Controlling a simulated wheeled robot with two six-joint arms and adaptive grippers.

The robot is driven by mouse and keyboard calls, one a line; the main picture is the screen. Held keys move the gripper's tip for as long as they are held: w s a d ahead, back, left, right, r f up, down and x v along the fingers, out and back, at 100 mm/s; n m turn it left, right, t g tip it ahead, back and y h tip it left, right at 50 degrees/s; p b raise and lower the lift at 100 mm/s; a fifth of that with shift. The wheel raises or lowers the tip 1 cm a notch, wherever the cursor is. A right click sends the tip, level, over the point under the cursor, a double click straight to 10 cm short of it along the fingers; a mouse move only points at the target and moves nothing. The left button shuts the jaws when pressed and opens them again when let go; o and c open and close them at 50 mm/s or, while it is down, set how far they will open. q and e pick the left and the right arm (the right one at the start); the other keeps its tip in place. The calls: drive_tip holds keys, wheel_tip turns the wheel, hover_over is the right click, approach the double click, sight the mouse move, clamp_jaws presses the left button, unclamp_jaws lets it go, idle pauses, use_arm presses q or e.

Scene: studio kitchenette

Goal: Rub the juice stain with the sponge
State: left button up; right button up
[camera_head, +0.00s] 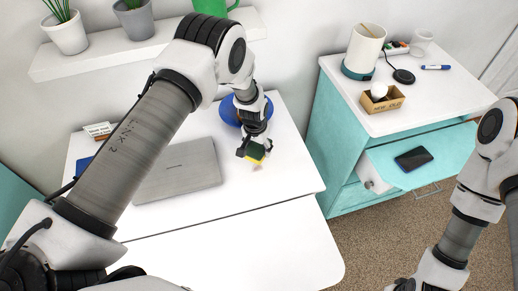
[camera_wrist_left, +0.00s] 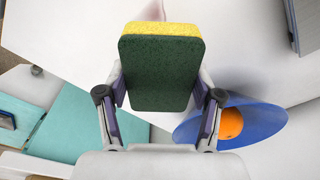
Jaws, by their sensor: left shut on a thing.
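My left gripper (camera_head: 254,155) is shut on the sponge (camera_head: 255,153), a yellow and dark green block, above the white desk. In the left wrist view the sponge (camera_wrist_left: 160,72) sits upright between the two fingers (camera_wrist_left: 160,100), green face towards the camera and yellow edge on top. A faint pinkish-beige patch (camera_wrist_left: 152,10) shows on the desk just past the sponge, mostly hidden by it; I take it for the juice stain, but cannot be sure. Whether the sponge touches the desk cannot be told. My right gripper (camera_head: 404,285) is barely in view at the bottom edge.
A closed grey laptop (camera_head: 180,172) lies left of the sponge. A blue bowl (camera_wrist_left: 262,118) with an orange (camera_wrist_left: 230,123) stands close behind it. A teal cabinet (camera_head: 335,150) with a phone (camera_head: 413,159) on its open drawer is at right. The desk's front (camera_head: 240,245) is clear.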

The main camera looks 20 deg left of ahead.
use_arm(q)
drive_tip(key=shift+s+r+p, duration=0.1)
drive_tip(key=shift+r+p, duration=0.45)
drive_tip(key=shift+r, duration=0.75)
drive_tip(key=shift+f, duration=0.1)
